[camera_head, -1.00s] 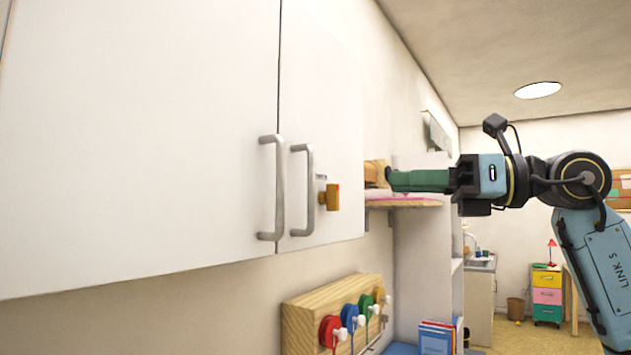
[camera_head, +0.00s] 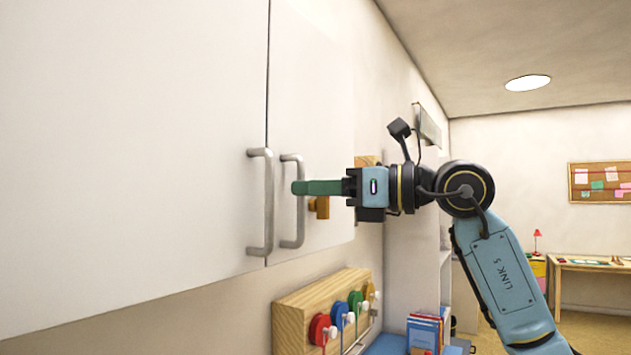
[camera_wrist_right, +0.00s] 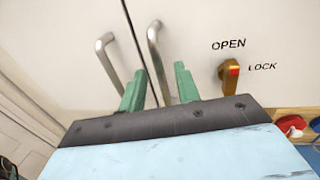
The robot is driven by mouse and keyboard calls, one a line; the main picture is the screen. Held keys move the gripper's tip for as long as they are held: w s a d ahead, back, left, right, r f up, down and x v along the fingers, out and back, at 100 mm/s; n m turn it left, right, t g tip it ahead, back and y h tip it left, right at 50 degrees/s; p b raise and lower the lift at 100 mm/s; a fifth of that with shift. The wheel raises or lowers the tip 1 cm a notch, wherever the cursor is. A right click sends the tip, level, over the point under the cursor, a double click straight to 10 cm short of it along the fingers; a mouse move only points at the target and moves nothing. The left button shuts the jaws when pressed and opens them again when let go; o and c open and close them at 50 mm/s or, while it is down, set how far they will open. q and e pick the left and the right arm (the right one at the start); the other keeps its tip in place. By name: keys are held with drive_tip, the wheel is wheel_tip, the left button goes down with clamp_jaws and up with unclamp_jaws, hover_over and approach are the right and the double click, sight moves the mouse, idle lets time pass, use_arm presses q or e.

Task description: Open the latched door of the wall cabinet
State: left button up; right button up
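The white wall cabinet has two shut doors, left (camera_head: 120,130) and right (camera_head: 315,100). The left door has a bar handle (camera_head: 262,200); the right door's bar handle (camera_head: 293,205) stands beside it. An orange latch knob (camera_head: 321,208) on the right door is partly hidden by my right gripper. In the wrist view the knob (camera_wrist_right: 230,75) has its red mark towards the LOCK label (camera_wrist_right: 263,67), below OPEN (camera_wrist_right: 228,44). My right gripper (camera_wrist_right: 160,88) is open, its green fingers either side of the right handle's line; contact cannot be told. My left gripper is not in view.
Below the cabinet a wooden block (camera_head: 320,305) carries several coloured discs. Books (camera_head: 425,330) stand to its right. A desk (camera_head: 590,266) and a pinboard (camera_head: 600,182) are far off at the right. The space before the doors looks clear.

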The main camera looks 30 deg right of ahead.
drive_tip(key=shift+w+a, duration=0.15)
clamp_jaws()
idle(0.4)
